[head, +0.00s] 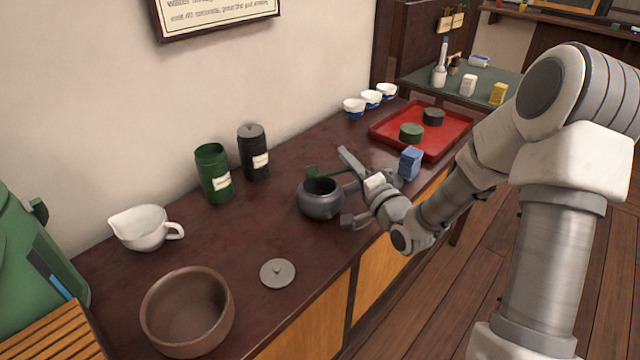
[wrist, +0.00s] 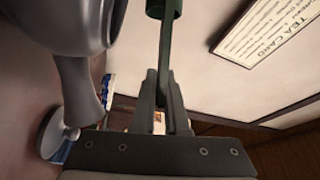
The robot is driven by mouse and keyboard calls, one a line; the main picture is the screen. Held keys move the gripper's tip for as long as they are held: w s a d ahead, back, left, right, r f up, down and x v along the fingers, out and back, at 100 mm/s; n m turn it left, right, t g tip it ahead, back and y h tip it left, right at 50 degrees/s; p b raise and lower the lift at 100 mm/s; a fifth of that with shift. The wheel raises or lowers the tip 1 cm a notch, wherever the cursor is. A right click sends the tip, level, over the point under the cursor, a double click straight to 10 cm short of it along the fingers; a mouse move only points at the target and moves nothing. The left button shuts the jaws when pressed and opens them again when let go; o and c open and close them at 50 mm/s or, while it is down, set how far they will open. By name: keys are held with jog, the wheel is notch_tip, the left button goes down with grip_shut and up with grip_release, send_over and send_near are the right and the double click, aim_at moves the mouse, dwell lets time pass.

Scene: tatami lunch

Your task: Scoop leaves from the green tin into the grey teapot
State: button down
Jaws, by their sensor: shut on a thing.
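The grey teapot (head: 320,200) stands uncovered on the dark counter; its body and side handle also fill the left of the wrist view (wrist: 75,25). My gripper (head: 362,172) is shut on the handle of a green scoop (head: 313,172), which also shows in the wrist view (wrist: 164,45). The scoop's bowl appears above the far rim of the teapot's opening. Whether it holds leaves cannot be told. The green tin (head: 214,175) stands open and upright behind and left of the teapot; its contents are hidden. A grey lid (head: 278,273) lies in front of the teapot.
A black tin (head: 253,153) stands beside the green one. A white pitcher (head: 143,228) and brown bowl (head: 188,315) are at the left. A blue box (head: 410,163) is close behind my gripper. A red tray (head: 455,146) with round lids lies right of several white cups (head: 370,99).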

jog(key=shift+d+f+m+t+b, duration=0.25)
jog(key=shift+f+m+t+b, duration=0.35)
jog(key=shift+m, duration=0.5)
jog(key=shift+d+f+m+t+b, duration=0.3)
jog(key=shift+f+m+b, duration=0.3)
jog(key=shift+m+b, duration=0.4)
dwell(0.6)
jog(key=shift+r+m+t+h, duration=0.25)
jog(key=shift+m+t+h, duration=0.3)
jog(key=shift+m, duration=0.65)
jog(key=shift+r+m+t+h, duration=0.2)
jog(key=shift+m+t+h, duration=0.3)
jog(key=shift+m, duration=0.7)
jog(key=shift+f+m, duration=0.15)
jog(key=shift+m, duration=0.15)
dwell(0.7)
